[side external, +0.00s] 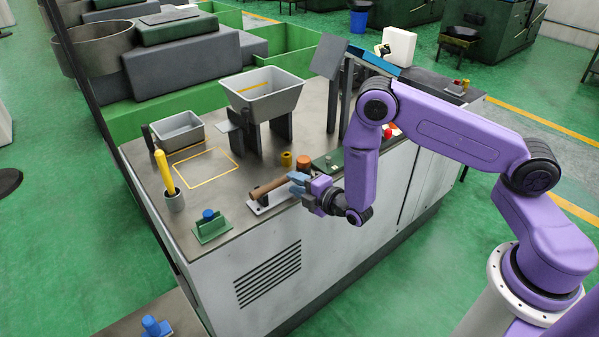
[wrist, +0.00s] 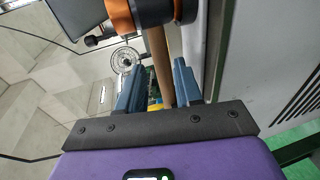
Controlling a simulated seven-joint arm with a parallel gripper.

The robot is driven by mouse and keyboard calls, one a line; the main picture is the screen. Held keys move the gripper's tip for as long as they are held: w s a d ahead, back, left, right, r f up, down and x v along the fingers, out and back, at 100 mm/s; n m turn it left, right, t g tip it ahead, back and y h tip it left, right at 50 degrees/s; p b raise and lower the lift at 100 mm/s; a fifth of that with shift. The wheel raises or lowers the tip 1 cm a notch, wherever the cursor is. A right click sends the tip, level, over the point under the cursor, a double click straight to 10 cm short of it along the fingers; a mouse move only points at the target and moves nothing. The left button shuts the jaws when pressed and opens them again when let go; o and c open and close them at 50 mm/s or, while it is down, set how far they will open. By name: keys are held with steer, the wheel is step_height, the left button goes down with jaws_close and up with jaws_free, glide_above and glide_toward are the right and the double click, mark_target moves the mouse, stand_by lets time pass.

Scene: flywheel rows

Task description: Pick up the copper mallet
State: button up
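The copper mallet has a brown wooden handle (side external: 268,188) lying above a pale rest (side external: 260,207) at the bench's front edge. Its copper-coloured head (side external: 303,163) is at the handle's right end. In the wrist view the head, dark with orange-copper bands (wrist: 121,14), is at the top, and the handle (wrist: 157,62) runs down from it. My gripper (side external: 299,180) is beside the mallet near the head. In the wrist view my gripper (wrist: 158,85) is open, with the handle lined up between its blue-grey fingers and gaps showing. Whether the handle is within fingertip depth is unclear.
A grey cup with a yellow-handled tool (side external: 175,201) and a green block with a blue knob (side external: 211,228) stand to the left. A brass-coloured cylinder (side external: 286,159) is behind the mallet. A grey hopper (side external: 262,95) stands further back. A yellow outlined area (side external: 207,168) is clear.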

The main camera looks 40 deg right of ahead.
steer(key=w, duration=0.2)
steer(key=w+f, duration=0.1)
steer(key=shift+w+d, duration=0.2)
steer(key=shift+d, duration=0.2)
steer(key=shift+w+f, duration=0.1)
steer(key=shift+w, duration=0.6)
steer(key=shift+a, duration=0.1)
jaws_close()
